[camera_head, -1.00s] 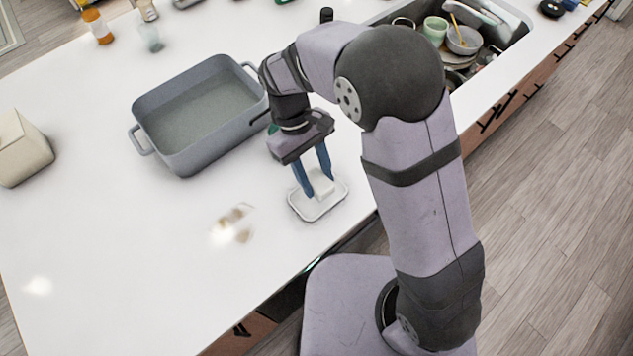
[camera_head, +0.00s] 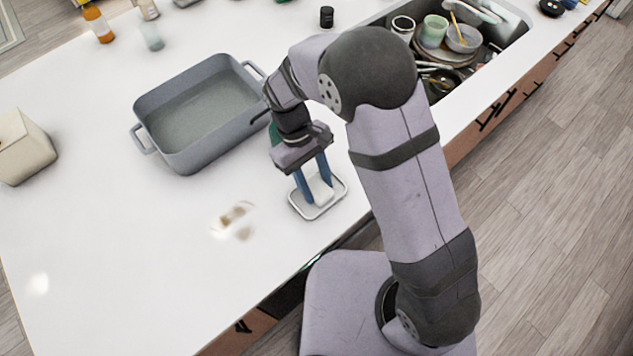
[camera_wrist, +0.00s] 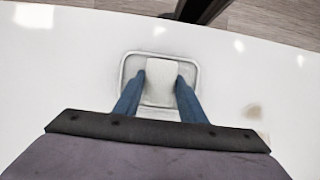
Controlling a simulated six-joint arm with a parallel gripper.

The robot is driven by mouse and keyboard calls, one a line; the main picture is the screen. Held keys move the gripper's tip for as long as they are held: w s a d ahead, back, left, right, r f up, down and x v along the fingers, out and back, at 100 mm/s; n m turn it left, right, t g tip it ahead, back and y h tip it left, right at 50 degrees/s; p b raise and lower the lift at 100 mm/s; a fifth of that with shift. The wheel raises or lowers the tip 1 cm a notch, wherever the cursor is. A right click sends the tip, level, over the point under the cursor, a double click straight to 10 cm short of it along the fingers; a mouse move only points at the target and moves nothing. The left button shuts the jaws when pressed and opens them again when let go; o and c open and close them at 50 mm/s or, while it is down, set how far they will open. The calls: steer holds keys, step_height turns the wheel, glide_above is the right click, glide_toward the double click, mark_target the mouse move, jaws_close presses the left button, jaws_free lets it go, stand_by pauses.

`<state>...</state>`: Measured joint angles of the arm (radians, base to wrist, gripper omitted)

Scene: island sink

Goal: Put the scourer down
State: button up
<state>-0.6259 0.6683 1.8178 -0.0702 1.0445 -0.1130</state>
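The scourer is a small pale block (camera_head: 320,190), seen between my fingertips in the head view. It also shows as a white block (camera_wrist: 162,82) in the wrist view, with one blue finger against each side. My gripper (camera_head: 317,186) points down and is shut on it. A shallow white tray with a grey rim (camera_head: 317,215) lies on the counter directly beneath; its rim also shows around the scourer in the wrist view (camera_wrist: 125,72). The scourer is within the tray's outline. I cannot tell whether its underside touches the tray.
A large grey basin (camera_head: 178,145) stands on the white counter to the left of my gripper. Brownish stains (camera_head: 234,218) lie left of the tray. The sink (camera_head: 480,65) at upper right holds dishes. The counter's front edge is close to the tray.

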steer(key=o, duration=0.4)
steer(key=shift+c, duration=0.2)
steer(key=shift+r, duration=0.1)
steer(key=b+v, duration=0.3)
steer(key=v, duration=0.9)
steer(key=s+d+f+m+t+y, duration=0.1)
steer(key=s+d+f+m, duration=0.1)
steer(key=d, duration=0.5)
steer(key=s+d+f+m+t+y, duration=0.1)
steer(key=s+d+f+m, duration=0.1)
steer(key=s+d+m, duration=0.2)
steer(key=s+d+f+m+t+y, duration=0.1)
steer(key=s+d+f+m, duration=0.1)
steer(key=d, duration=0.8)
steer(key=shift+s+d+f+m, duration=0.25)
steer(key=shift+s+m, duration=0.2)
steer(key=shift+m, duration=0.05)
steer(key=shift+o, duration=0.6)
